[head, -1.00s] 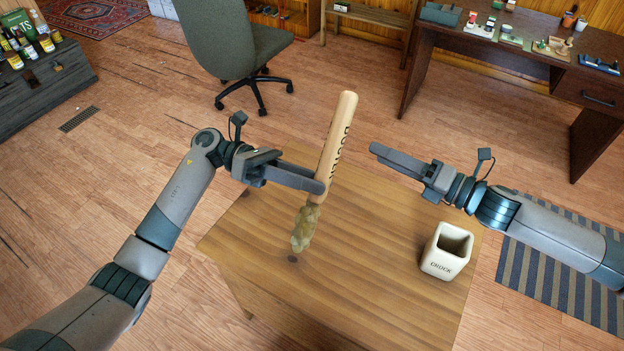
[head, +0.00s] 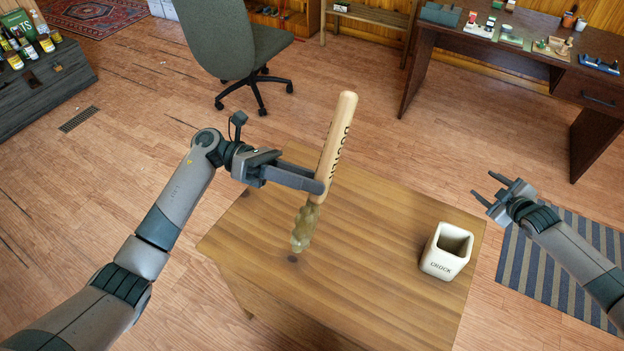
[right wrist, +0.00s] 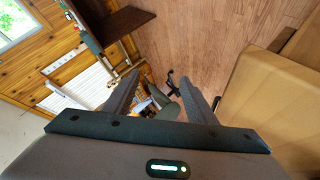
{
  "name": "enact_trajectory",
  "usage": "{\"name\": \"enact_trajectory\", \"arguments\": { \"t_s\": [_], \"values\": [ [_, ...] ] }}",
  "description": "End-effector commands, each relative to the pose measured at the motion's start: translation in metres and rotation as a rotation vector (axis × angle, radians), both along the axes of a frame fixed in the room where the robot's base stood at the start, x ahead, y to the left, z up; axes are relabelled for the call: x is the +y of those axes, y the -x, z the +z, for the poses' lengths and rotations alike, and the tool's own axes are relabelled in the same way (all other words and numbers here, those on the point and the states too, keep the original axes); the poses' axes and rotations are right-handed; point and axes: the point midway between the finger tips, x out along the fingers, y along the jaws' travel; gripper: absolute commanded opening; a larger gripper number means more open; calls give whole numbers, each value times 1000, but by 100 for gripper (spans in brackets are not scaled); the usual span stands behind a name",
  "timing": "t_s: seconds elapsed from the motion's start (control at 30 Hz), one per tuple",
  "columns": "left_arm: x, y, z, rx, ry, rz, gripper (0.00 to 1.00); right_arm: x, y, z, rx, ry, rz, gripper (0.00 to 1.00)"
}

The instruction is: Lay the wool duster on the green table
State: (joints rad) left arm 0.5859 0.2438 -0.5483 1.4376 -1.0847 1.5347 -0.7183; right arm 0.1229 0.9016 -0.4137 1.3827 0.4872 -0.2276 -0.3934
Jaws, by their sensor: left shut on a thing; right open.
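The wool duster has a pale wooden handle (head: 336,150) with dark lettering and a yellowish-green fluffy head (head: 304,228). It is nearly upright, handle up and head down, above the wooden table. My left gripper (head: 318,187) is shut on the duster at the lower part of its handle. My right gripper (head: 484,190) is open and empty, off the table's right side; its fingers also show in the right wrist view (right wrist: 165,95). No green table shows; the table here (head: 370,260) has a brown wood top.
A cream crock (head: 447,251) stands on the right part of the wooden table. A dark desk (head: 480,45) with small items is at the back right. A green office chair (head: 240,45) stands at the back. A dark shelf unit (head: 45,85) with bottles is at left.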

Motion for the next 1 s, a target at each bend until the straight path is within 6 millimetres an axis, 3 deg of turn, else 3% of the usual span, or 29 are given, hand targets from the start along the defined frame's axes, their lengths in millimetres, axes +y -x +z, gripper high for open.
{"name": "enact_trajectory", "arguments": {
  "t_s": [0.1,0.2,0.37,0.57,1.0],
  "values": [
    [0,0,0,-1,0,0,0,-40,22,-33,65,-119,-161,51],
    [0,0,0,0,0,0,0,-65,45,-64,114,-215,-289,51],
    [0,0,0,0,0,0,0,-79,87,-120,185,-315,-440,51],
    [0,0,0,0,0,0,0,-59,139,-192,269,-350,-515,51],
    [0,0,0,0,0,0,0,27,260,-324,455,-353,-570,51]
  ]
}}
